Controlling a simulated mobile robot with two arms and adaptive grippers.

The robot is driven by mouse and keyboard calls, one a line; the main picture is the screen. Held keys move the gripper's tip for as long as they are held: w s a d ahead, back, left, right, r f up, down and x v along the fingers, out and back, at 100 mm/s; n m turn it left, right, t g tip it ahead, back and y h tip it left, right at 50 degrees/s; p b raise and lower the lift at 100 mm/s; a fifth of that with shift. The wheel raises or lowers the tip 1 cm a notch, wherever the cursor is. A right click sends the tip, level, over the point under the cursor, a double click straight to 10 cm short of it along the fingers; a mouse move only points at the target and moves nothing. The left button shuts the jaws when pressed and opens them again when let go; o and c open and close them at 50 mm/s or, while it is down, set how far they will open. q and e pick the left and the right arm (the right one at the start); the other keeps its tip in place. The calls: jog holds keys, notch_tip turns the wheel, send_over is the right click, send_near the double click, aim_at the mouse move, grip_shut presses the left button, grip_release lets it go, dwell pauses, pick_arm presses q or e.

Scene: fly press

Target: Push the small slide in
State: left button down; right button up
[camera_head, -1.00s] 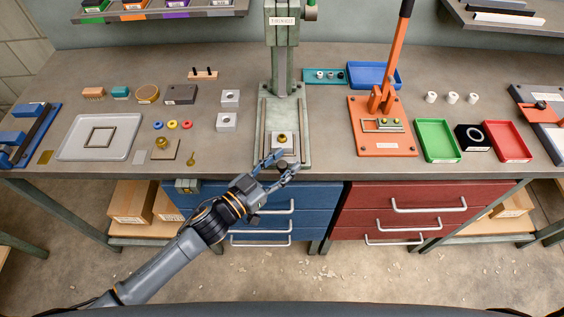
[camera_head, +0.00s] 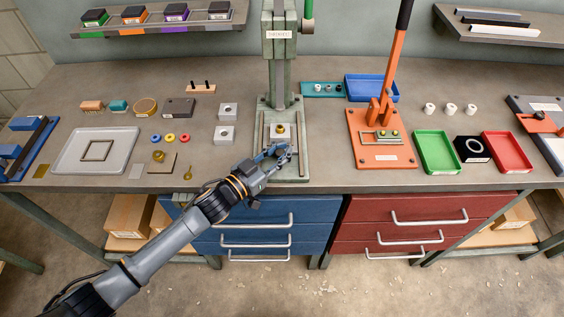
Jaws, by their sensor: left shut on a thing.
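The fly press (camera_head: 281,90) stands in the middle of the bench, with its pale green base plate (camera_head: 290,172) near the front edge. The small slide (camera_head: 271,131) sits between the rails of this base, with a brass round piece (camera_head: 280,129) on top. My left gripper (camera_head: 281,151) is over the front part of the base, at the near end of the slide. It is shut on the slide's knob, which the fingers mostly hide. The bare front of the base shows below the fingers. My right gripper is not in view.
An orange lever press (camera_head: 382,155) stands to the right, beside a green tray (camera_head: 437,152) and a red tray (camera_head: 507,152). Two grey blocks (camera_head: 224,134) and a brass pin (camera_head: 188,172) lie left of the fly press. Drawers (camera_head: 262,222) are below the bench edge.

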pick_arm(q)
jog(key=shift+w+a, duration=0.1)
jog(key=shift+a, duration=0.1)
jog(key=c, duration=1.1)
grip_release()
jog(key=shift+a, duration=0.1)
jog(key=shift+s, duration=0.2)
jog(key=shift+s+a+f, duration=0.1)
jog(key=shift+s+a, duration=0.15)
jog(key=shift+a, duration=0.05)
jog(key=v, duration=1.1)
jog(key=shift+a, duration=0.1)
